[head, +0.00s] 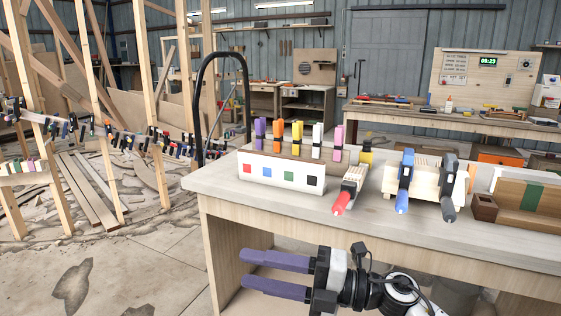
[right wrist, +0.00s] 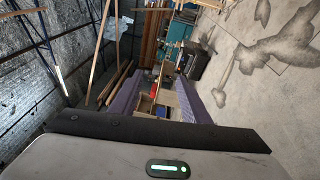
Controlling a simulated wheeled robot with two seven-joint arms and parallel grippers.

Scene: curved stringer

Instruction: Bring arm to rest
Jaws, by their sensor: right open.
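My right gripper (head: 276,274) shows at the bottom of the head view, in front of the workbench (head: 215,184) and below its top. Its two purple fingers point left, spread apart, with nothing between them. In the right wrist view the same open fingers (right wrist: 158,100) stand apart at the middle, and the room beyond appears turned on its side. My left gripper is in neither view.
The bench holds a white block with colored squares (head: 280,174), a red-tipped clamp (head: 349,190), a blue clamp (head: 404,180) and a grey clamp (head: 449,186). A timber frame with several clamps stands left. Open concrete floor (head: 150,270) lies left of the gripper.

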